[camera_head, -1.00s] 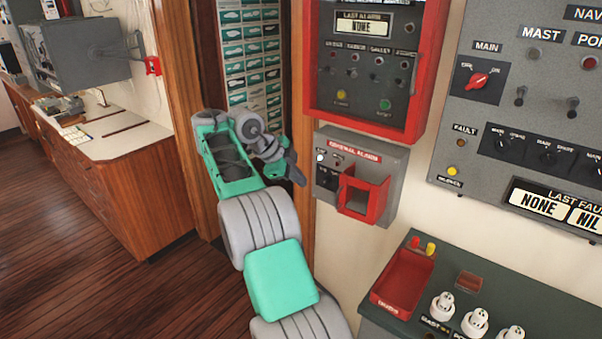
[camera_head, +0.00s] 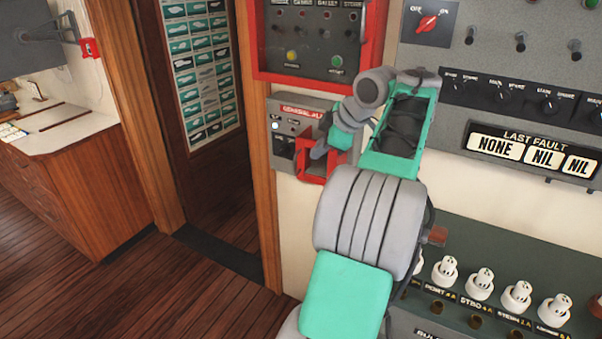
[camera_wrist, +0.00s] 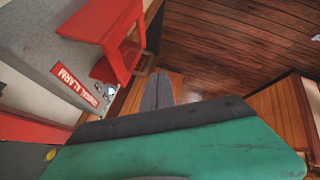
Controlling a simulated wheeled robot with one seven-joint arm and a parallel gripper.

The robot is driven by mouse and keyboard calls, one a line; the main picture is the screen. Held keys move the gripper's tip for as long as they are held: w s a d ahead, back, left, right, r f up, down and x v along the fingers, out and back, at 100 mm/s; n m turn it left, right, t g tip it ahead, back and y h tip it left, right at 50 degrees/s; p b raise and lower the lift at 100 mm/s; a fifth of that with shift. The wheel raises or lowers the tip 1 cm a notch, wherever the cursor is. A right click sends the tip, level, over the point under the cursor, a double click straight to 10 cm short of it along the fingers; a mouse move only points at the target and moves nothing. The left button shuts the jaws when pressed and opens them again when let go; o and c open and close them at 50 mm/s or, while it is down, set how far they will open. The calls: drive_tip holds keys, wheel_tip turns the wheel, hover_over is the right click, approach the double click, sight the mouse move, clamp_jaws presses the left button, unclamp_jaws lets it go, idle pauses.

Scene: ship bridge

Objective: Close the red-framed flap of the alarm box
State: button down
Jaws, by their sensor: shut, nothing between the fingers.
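The grey alarm box (camera_head: 287,121), labelled GENERAL ALARM, is on the wall left of my arm in the head view. Its red-framed flap (camera_head: 310,172) is partly hidden behind my gripper (camera_head: 318,152). In the wrist view the box (camera_wrist: 55,32) is at upper left and the red frame (camera_wrist: 103,22) juts out from its face, so the flap appears open. My gripper also shows there (camera_wrist: 159,78), shut and empty, its tips just to the right of the red framing. I cannot tell whether they touch it.
A red-framed alarm panel (camera_head: 312,38) is directly above the box. A grey switch panel (camera_head: 470,70) is on the right wall. The doorway and wooden floor (camera_head: 190,285) to the left are clear.

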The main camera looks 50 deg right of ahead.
sight(301, 160)
drive_tip(key=shift+n+y, duration=0.3)
drive_tip(key=shift+n, duration=0.5)
drive_tip(key=x, duration=0.3)
drive_tip(key=d+x, duration=0.1)
drive_tip(key=x, duration=0.7)
drive_tip(key=shift+w+d+r, duration=0.25)
drive_tip(key=shift+w, duration=0.2)
drive_tip(key=shift+w, duration=0.1)
drive_tip(key=shift+w+d+f+m+b, duration=0.15)
drive_tip(key=shift+w+d+m+b, duration=0.15)
drive_tip(key=shift+b, duration=0.2)
drive_tip(key=shift+w+d+m+h, duration=0.2)
drive_tip(key=shift+m+h, duration=0.1)
drive_tip(key=shift+h, duration=0.1)
drive_tip(key=shift+s+r, duration=0.1)
drive_tip(key=shift+r, duration=0.35)
